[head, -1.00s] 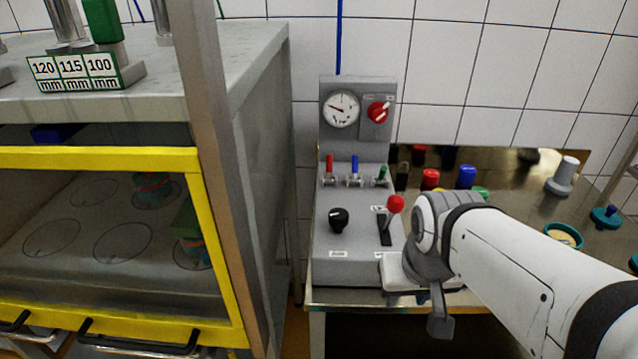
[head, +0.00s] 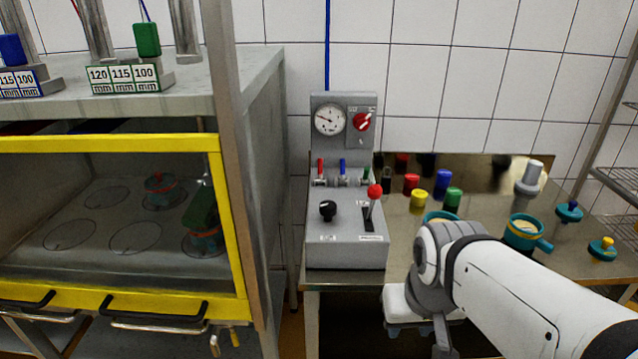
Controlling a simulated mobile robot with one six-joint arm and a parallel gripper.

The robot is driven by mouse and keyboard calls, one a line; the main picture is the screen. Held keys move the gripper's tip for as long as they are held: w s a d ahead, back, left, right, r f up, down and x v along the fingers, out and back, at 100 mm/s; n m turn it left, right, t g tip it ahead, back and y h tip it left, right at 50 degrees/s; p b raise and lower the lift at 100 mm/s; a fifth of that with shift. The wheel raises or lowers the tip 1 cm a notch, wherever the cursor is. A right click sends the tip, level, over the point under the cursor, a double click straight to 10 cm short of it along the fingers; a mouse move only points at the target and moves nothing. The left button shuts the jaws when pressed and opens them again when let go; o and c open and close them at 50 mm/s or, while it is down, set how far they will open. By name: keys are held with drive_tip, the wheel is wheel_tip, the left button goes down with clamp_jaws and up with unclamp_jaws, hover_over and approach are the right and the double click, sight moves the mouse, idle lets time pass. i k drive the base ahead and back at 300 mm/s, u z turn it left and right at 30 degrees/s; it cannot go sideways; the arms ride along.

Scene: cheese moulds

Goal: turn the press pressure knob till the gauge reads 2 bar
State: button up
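The press control box (head: 345,248) is grey and stands on the steel table against the tiled wall. The round white gauge (head: 329,119) sits on its upright panel. Its needle points left and slightly up; its numbers are too small to read. A black knob (head: 327,210) is on the sloped face, left of a red-balled lever (head: 374,192). A red rotary switch (head: 362,121) is right of the gauge. Which knob sets pressure cannot be read from the labels. My gripper (head: 405,312) is right of and below the box, apart from the knobs; its fingertips are not clear.
Small red, blue and green valves (head: 342,170) stick up below the gauge. Coloured cylinders (head: 442,180) and teal moulds (head: 523,232) stand on the table at right. A yellow-framed press cabinet (head: 120,143) with a grey post fills the left.

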sight(328, 209)
drive_tip(key=z, duration=0.1)
drive_tip(key=i, duration=0.9)
drive_tip(key=u, duration=0.1)
